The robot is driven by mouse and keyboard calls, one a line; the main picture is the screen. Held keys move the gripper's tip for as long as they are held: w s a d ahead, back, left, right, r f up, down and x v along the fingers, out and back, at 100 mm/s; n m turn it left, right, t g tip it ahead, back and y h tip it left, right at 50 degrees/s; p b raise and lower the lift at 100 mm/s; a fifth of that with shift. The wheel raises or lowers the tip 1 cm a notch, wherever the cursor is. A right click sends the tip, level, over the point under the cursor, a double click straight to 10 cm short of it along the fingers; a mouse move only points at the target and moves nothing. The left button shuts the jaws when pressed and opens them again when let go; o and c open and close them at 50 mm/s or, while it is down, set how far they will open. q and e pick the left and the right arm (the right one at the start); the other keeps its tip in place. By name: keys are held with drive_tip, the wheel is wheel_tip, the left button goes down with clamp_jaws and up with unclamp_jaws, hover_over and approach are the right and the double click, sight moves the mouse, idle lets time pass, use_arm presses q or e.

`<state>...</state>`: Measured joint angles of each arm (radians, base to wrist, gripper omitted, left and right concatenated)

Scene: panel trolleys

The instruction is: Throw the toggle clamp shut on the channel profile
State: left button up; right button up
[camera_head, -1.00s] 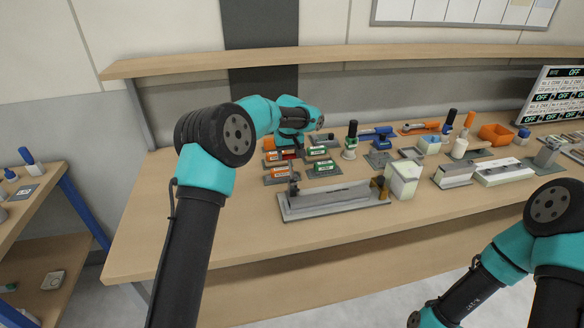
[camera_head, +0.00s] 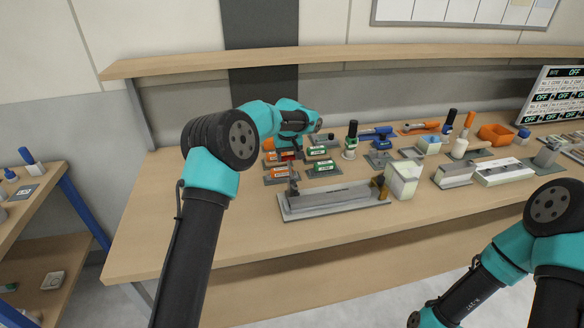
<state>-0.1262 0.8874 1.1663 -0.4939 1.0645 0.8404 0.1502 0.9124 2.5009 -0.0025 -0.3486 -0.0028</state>
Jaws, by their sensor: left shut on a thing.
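A long grey channel profile (camera_head: 338,195) lies in a flat grey fixture plate (camera_head: 300,214) near the front of the bench. A dark upright part (camera_head: 293,184), which looks like the toggle clamp or its lever, stands at the fixture's left end. A brass-coloured part (camera_head: 379,187) stands at the right end. My left arm reaches over the bench from the left. My left gripper (camera_head: 291,158) is behind and above the fixture's left end, small and partly hidden by its wrist. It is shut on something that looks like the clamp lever. My right gripper is out of view; only its arm shows.
Orange and green labelled blocks (camera_head: 322,166) sit behind the fixture. A pale box (camera_head: 403,180) stands close to its right end. Blue and orange tools and an orange bin (camera_head: 496,133) crowd the back right. The bench front is clear.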

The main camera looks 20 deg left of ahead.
use_arm(q)
drive_tip(key=shift+f, duration=0.15)
drive_tip(key=shift+w+a+f, duration=0.1)
drive_tip(key=shift+w+f, duration=0.1)
drive_tip(key=shift+f, duration=0.25)
drive_tip(key=shift+w+a+f, duration=0.1)
drive_tip(key=shift+w+f, duration=0.05)
drive_tip(key=shift+f, duration=0.25)
drive_tip(key=shift+f, duration=0.3)
drive_tip(key=o, duration=0.8)
drive_tip(key=shift+r, duration=0.1)
drive_tip(key=shift+o, duration=0.2)
drive_tip(key=shift+r, duration=0.1)
drive_tip(key=shift+s+d+r, duration=0.15)
drive_tip(key=shift+r, duration=1.75)
